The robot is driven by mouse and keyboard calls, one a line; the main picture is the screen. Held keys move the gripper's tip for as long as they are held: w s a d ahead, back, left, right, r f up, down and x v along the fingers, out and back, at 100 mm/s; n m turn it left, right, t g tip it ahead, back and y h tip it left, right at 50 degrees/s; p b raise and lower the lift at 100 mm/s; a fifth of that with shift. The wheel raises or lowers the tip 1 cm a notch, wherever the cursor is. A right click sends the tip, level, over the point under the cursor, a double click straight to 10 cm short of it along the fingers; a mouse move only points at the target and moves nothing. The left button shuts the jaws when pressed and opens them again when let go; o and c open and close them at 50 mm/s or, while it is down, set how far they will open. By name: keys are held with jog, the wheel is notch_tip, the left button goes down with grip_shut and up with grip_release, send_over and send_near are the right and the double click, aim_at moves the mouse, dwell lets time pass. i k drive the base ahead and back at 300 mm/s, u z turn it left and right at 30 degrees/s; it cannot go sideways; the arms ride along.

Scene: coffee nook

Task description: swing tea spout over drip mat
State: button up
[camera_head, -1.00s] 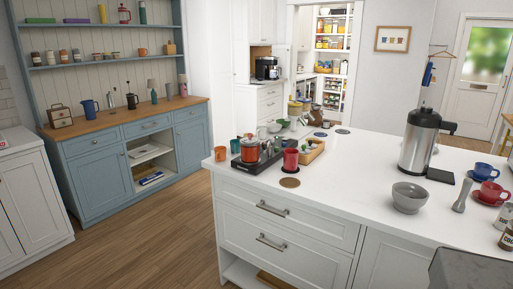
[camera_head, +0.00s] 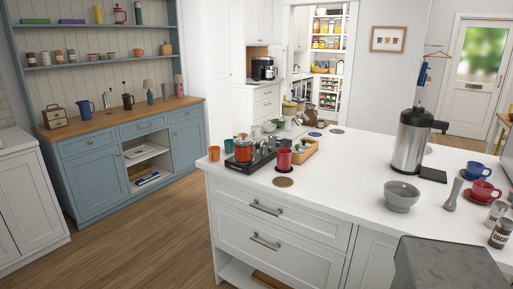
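A tall steel tea dispenser (camera_head: 409,148) stands upright on the white counter at the right. Its black spout (camera_head: 440,126) sticks out to the right from near the top. My gripper is not in view.
A grey bowl (camera_head: 402,196), a grey pestle-like tool (camera_head: 452,194), a red cup (camera_head: 483,191), a blue cup (camera_head: 475,170) and jars (camera_head: 499,233) stand near the dispenser. A black tray (camera_head: 246,165) with a red pot is at the counter's left end. The counter's middle is clear.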

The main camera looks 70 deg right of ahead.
aim_at(258, 145)
jog(key=u, duration=0.1)
jog(key=k, duration=0.95)
jog(key=z, duration=0.6)
jog(key=i, duration=1)
